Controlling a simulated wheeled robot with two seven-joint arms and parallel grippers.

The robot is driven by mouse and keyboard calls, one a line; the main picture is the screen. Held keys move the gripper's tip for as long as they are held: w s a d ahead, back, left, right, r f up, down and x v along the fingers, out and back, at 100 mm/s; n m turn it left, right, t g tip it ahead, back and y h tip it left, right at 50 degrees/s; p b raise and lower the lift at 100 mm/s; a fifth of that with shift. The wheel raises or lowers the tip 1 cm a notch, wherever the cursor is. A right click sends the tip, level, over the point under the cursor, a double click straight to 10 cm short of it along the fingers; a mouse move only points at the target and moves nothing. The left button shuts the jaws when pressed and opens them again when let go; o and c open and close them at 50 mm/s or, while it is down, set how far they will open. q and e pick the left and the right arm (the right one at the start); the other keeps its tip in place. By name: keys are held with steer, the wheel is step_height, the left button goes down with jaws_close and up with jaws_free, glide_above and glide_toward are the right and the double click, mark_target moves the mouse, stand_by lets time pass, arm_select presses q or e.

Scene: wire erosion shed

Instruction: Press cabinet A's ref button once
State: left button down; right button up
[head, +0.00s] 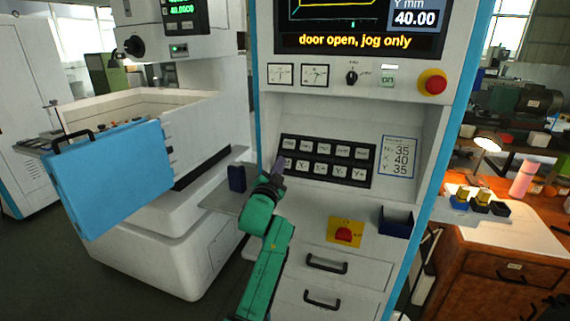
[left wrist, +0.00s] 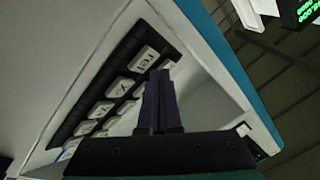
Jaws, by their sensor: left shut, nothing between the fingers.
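The white cabinet (head: 262,120) with blue edges carries a black key panel (head: 372,164) with two rows of pale buttons. The ref button (left wrist: 146,59) reads clearly in the left wrist view, at the end of its row beside the key marked X. In the head view the ref button (head: 288,163) is at the lower left of the panel, partly behind my fingers. My left gripper (head: 279,163) is shut and empty, its dark fingertips (left wrist: 160,72) close by the ref button. I cannot tell whether they touch it. My right gripper is not in view.
The screen (head: 358,40) reads "door open, jog only". A red knob (head: 432,82) sits right of the switches. A yellow plate with a red button (head: 343,234) is below the keys. A blue door (head: 110,175) stands open at the left.

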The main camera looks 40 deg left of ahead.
arm_select(q)
steer(key=shift+w+a+f+b, duration=0.15)
steer(key=shift+w+f+b, duration=0.15)
steer(key=shift+w, duration=0.05)
steer(key=shift+w+a+f+b, duration=0.1)
steer(key=shift+w+f+b, duration=0.1)
steer(key=shift+w+b, duration=0.15)
stand_by(0.8)
steer(key=shift+s+r, duration=0.1)
steer(key=shift+s+d+r+p, duration=0.2)
steer(key=shift+s+r+p, duration=0.2)
steer(key=shift+s+p, duration=0.3)
steer(key=shift+w, duration=0.1)
